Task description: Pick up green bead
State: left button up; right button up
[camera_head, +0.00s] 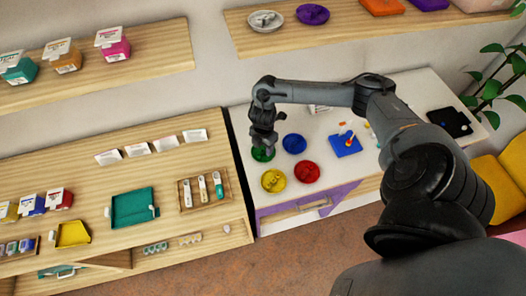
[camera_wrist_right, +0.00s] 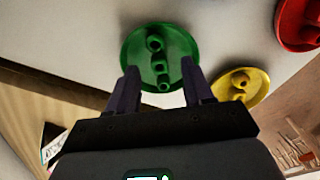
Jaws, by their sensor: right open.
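A green dish (camera_head: 262,155) stands on the white tabletop, partly hidden under my right gripper (camera_head: 264,138) in the head view. In the right wrist view the green dish (camera_wrist_right: 136,48) holds a few small green beads (camera_wrist_right: 158,64) in a rough row. My right gripper (camera_wrist_right: 160,82) is open, pointing down at the dish, with its two dark fingers on either side of the nearest beads. No bead is held, and I cannot tell the exact height of the fingertips over the dish. My left gripper is not in view.
A blue dish (camera_head: 294,143), a red dish (camera_head: 306,171) and a yellow dish (camera_head: 273,180) stand close by. A blue board (camera_head: 346,146) with orange and white pieces lies to the right. A wooden desk (camera_head: 170,180) with trays adjoins on the left.

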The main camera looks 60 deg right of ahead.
jog(key=shift+f, duration=0.9)
grip_shut()
jog(key=shift+r, duration=0.1)
